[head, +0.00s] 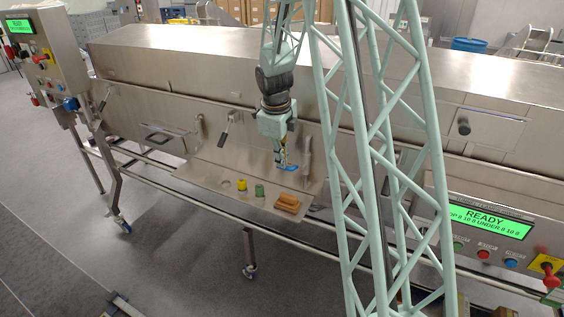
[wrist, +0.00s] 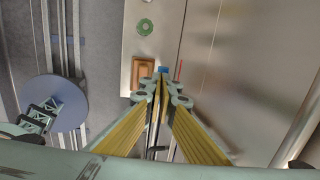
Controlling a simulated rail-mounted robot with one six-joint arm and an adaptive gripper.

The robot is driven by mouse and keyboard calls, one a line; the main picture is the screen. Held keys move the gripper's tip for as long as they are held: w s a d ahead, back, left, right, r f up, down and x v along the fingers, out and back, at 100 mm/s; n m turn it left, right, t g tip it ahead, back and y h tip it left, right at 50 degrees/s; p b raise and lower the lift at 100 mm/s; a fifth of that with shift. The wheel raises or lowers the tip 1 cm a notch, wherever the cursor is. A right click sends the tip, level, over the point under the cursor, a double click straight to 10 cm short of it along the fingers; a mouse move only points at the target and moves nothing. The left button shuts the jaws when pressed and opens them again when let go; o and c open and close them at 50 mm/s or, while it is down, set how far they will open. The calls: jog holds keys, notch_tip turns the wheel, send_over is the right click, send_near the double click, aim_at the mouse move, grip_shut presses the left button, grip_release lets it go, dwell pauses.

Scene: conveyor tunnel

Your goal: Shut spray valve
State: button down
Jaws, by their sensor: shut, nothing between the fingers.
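My gripper (head: 281,160) hangs in front of the tunnel's steel side, above a small shelf. Its fingers are shut with nothing between them; the fingertips also show in the wrist view (wrist: 160,82). A small blue part (head: 288,168), which looks like a valve handle, is right at the fingertips in the head view. In the wrist view the blue part (wrist: 163,70) lies just beyond the tips. I cannot tell whether they touch it, or which way it is turned. Its body is mostly hidden by the gripper.
The steel shelf (head: 215,185) holds a brown block (head: 288,202), a green ring-shaped piece (head: 259,190) and a yellow piece (head: 241,184). A vertical bar handle (head: 307,160) stands right of my gripper. Control panels with green screens are at left (head: 18,26) and right (head: 485,217).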

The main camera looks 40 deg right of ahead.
notch_tip(320, 180, up, 14)
jog(key=s+a, duration=0.1)
jog(key=a, duration=0.1)
jog(key=shift+a+f, duration=0.15)
jog(key=shift+a, duration=0.05)
dwell(0.4)
dwell(0.6)
jog(key=s+a+r+n+t, duration=0.1)
jog(key=s+a+r+n, duration=1.35)
jog(key=s+a, duration=0.35)
jog(key=s+a+n+y, duration=0.1)
jog(key=s+a+n, duration=0.3)
jog(key=s+n, duration=0.4)
jog(key=s+a+n+t, duration=0.1)
jog(key=s+a+n, duration=0.4)
jog(key=s, duration=1.1)
jog(key=n, duration=0.3)
jog(key=shift+t+y, duration=0.3)
jog(key=shift+y, duration=0.1)
